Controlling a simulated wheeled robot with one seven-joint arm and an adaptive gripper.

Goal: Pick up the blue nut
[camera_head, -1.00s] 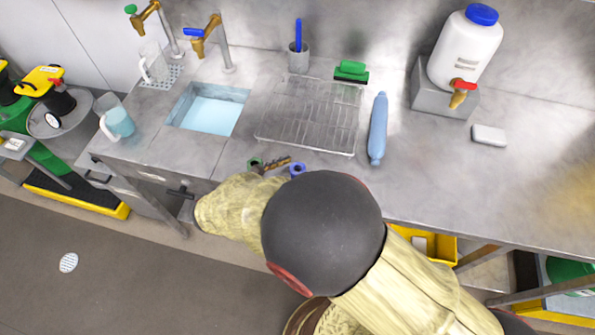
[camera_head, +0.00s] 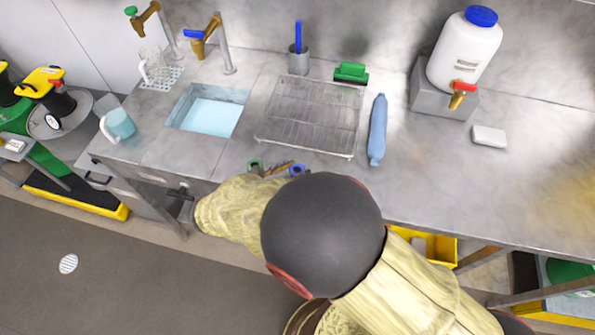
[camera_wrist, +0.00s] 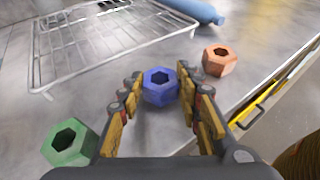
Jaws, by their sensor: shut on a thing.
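The blue nut (camera_wrist: 159,87) is a hexagonal ring between my gripper's two fingers in the wrist view. My gripper (camera_wrist: 160,92) is shut on it, at or just above the steel counter; I cannot tell if they touch. In the head view the blue nut (camera_head: 298,169) shows just behind my arm, and my gripper (camera_head: 280,168) is partly hidden by the arm.
A green nut (camera_wrist: 70,143) lies left of my gripper and an orange nut (camera_wrist: 219,60) lies to the right. A wire rack (camera_head: 310,115) lies behind them. The sink (camera_head: 209,110) is at left.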

